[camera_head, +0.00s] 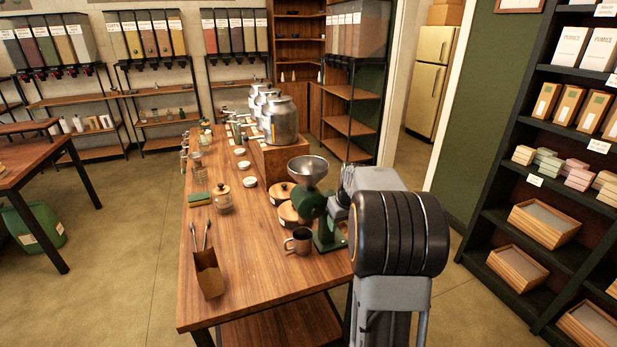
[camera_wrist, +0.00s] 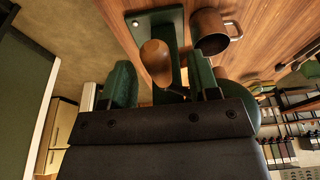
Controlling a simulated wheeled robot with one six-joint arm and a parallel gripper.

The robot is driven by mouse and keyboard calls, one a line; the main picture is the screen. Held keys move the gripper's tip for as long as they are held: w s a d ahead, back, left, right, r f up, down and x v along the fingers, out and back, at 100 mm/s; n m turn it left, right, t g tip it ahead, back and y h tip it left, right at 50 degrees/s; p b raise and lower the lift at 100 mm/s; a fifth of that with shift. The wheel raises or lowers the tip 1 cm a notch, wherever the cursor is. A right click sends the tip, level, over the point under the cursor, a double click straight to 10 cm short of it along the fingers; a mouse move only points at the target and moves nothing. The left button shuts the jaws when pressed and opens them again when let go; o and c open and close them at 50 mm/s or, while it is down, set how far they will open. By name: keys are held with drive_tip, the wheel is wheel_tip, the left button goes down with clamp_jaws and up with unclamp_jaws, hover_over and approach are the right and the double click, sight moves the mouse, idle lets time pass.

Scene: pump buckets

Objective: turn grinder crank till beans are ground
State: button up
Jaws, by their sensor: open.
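The grinder (camera_head: 325,215) is green with a metal hopper (camera_head: 312,171) on top. It stands at the right edge of the long wooden table, just left of my arm. My gripper (camera_head: 341,205) is beside it, partly hidden by my own arm. In the wrist view my gripper (camera_wrist: 163,82) is open, with a finger on each side of the crank's wooden knob (camera_wrist: 157,60). The knob lies between the fingers; contact with either is not clear. The grinder's green base (camera_wrist: 157,22) shows beyond. The crank arm is mostly hidden, and no beans are visible.
A metal mug (camera_head: 299,241) stands close left of the grinder; it also shows in the wrist view (camera_wrist: 211,34). Lidded jars (camera_head: 289,214) stand behind it. Shelving (camera_head: 550,150) stands at the right.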

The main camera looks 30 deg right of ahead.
drive_tip(key=shift+p+v, duration=2.1)
drive_tip(key=shift+v, duration=1.4)
